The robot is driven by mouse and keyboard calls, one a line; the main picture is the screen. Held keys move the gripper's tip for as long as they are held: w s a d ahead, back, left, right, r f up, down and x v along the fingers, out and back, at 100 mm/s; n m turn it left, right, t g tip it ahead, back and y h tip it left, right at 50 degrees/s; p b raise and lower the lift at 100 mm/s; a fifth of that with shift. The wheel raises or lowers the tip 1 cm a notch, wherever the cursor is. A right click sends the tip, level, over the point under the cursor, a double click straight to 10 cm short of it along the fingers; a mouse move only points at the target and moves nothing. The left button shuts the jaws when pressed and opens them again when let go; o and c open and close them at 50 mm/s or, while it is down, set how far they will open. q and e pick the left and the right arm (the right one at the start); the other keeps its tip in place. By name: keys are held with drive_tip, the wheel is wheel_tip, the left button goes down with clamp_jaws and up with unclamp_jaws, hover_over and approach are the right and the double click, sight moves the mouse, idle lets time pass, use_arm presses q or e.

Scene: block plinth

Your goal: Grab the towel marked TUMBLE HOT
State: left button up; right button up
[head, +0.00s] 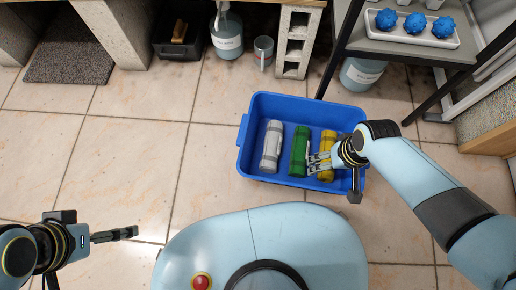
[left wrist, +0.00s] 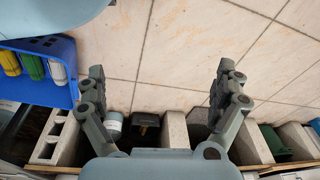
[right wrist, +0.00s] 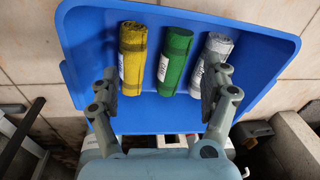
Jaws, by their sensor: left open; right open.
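Three rolled towels lie side by side in a blue bin: a grey one (head: 272,146), a green one (head: 299,151) and a yellow one (head: 327,143). Each has a pale label, too small to read, so I cannot tell which says TUMBLE HOT. My right gripper (head: 312,164) is open over the bin, by the green and yellow towels. In the right wrist view the green towel (right wrist: 175,60) shows between its fingers, yellow (right wrist: 132,55) at left, grey (right wrist: 214,58) partly behind the right finger. My left gripper (head: 134,233) is open and empty over bare floor, far left of the bin.
The blue bin's walls (head: 262,178) surround the towels. A grey shelf with a tray (head: 415,36) of blue spiky balls stands behind right. A concrete block (head: 297,42), a can (head: 263,52) and a jug (head: 227,38) stand behind.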

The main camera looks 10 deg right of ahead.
sight(275, 146)
use_arm(q)
drive_tip(key=w+d+r+t+b, duration=0.1)
drive_tip(key=w+d+r+b, duration=0.1)
drive_tip(key=w+r+b, duration=0.25)
use_arm(e)
drive_tip(key=w+a+f+b, duration=0.1)
drive_tip(key=w+a+f, duration=0.2)
drive_tip(key=w, duration=0.1)
drive_tip(key=w+a+f+m+y+b, duration=0.1)
drive_tip(key=w+a+f, duration=0.2)
drive_tip(key=w, duration=0.2)
drive_tip(key=w+a+f+m+y+b, duration=0.1)
drive_tip(key=w+a+f, duration=0.2)
drive_tip(key=w+f, duration=0.1)
drive_tip(key=shift+w+a, duration=0.15)
drive_tip(key=shift+w, duration=0.2)
use_arm(q)
drive_tip(key=shift+w+f+t+h+b, duration=0.2)
drive_tip(key=shift+w+f+t, duration=0.15)
drive_tip(key=shift+f+t, duration=0.4)
drive_tip(key=shift+w+f+t+h+b, duration=0.15)
drive_tip(key=shift+w+f+t, duration=0.15)
drive_tip(key=shift+f+t, duration=0.4)
drive_tip(key=shift+w+f+t+h+b, duration=0.1)
drive_tip(key=shift+w+f+t+b, duration=0.2)
drive_tip(key=shift+f+t, duration=0.45)
use_arm(e)
drive_tip(key=shift+w+a+f, duration=0.1)
drive_tip(key=shift+a+f, duration=0.1)
drive_tip(key=shift+f, duration=0.45)
